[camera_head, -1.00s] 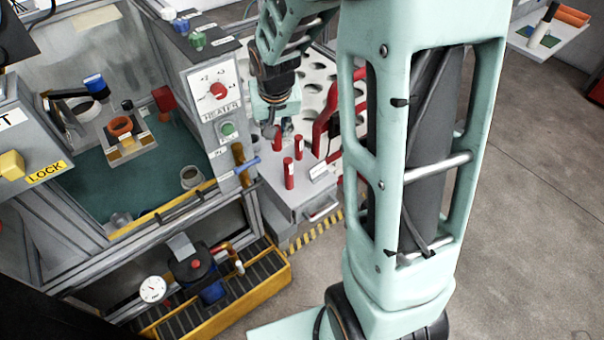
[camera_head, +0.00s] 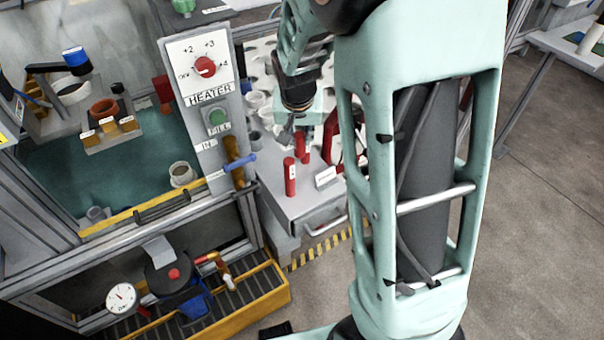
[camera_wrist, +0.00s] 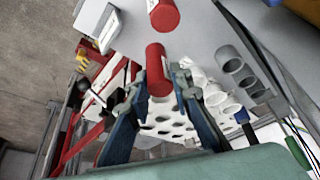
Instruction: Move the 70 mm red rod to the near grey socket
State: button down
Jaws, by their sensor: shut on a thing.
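My gripper (camera_head: 300,132) is over the grey bench top and shut on a red rod (camera_head: 303,152). In the wrist view the held red rod (camera_wrist: 158,72) stands between the two blue fingers. Whether its foot touches the bench I cannot tell. A second red rod (camera_head: 290,178) with a white label stands upright on the bench, in front of the held one. A grey cup-like socket (camera_head: 181,173) sits on the green floor of the tank, left of the heater panel. A smaller grey one (camera_head: 95,213) is at the tank's near edge. The rods' lengths cannot be read.
The heater panel (camera_head: 203,68) and a brown-and-blue handle (camera_head: 238,163) stand between bench and tank. Grey tubes (camera_wrist: 230,60) and white cups (camera_wrist: 213,92) stand beside the gripper. A red frame (camera_head: 330,138) is right of it. A yellow tray (camera_head: 265,290) lies below.

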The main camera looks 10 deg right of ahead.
notch_tip(320, 180, down, 9)
jog(key=shift+r+b, duration=0.1)
jog(key=shift+b, duration=0.95)
jog(key=shift+f, duration=0.25)
jog(key=c, duration=1.7)
grip_release()
jog(key=shift+c, duration=0.2)
jog(key=shift+r, duration=0.2)
